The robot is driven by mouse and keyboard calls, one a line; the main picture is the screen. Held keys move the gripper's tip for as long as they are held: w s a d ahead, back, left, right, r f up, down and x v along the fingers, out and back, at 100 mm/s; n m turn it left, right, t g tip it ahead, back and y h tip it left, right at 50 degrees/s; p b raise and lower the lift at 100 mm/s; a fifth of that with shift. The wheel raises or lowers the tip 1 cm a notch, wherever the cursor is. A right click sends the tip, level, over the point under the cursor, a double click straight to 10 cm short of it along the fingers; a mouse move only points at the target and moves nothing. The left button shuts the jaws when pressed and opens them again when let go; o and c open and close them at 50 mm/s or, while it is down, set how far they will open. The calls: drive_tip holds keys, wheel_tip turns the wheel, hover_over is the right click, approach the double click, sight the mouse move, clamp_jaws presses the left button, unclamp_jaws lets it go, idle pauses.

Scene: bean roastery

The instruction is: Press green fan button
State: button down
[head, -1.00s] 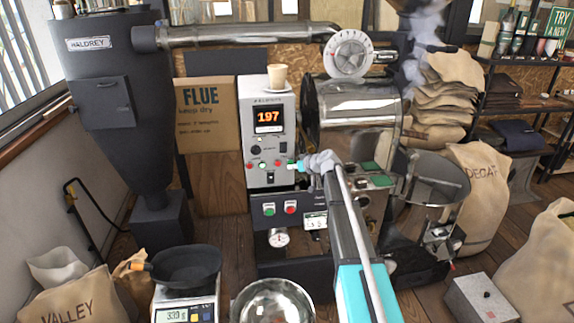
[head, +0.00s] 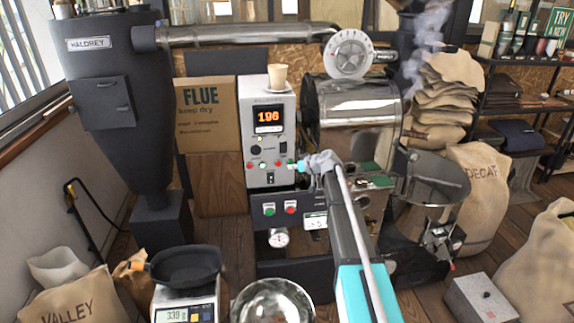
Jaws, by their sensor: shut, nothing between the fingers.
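The grey control panel (head: 267,100) of the roaster stands mid-picture, with an orange display reading 196. A row of small buttons, some red, runs along its lower part. My gripper (head: 297,166) is shut and empty, its pale turquoise tip at the right end of that row, by a small green spot (head: 290,162). Whether the tip touches a button I cannot tell; it hides part of that end. A larger green button (head: 269,209) and a red button (head: 291,207) sit on the black lower panel. I cannot read which green one is labelled fan.
A paper cup (head: 278,76) stands on top of the panel. The steel drum (head: 352,105) is to its right, and the cooling bin (head: 440,180) is further right. A scale (head: 185,312) with a black pan and a steel bowl (head: 272,301) are in front. Sacks stand around.

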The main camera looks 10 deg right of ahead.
drive_tip(key=shift+w, duration=0.85)
idle(1.1)
drive_tip(key=shift+s, duration=0.85)
drive_tip(key=shift+s, duration=0.1)
idle(0.3)
drive_tip(key=shift+s, duration=2.4)
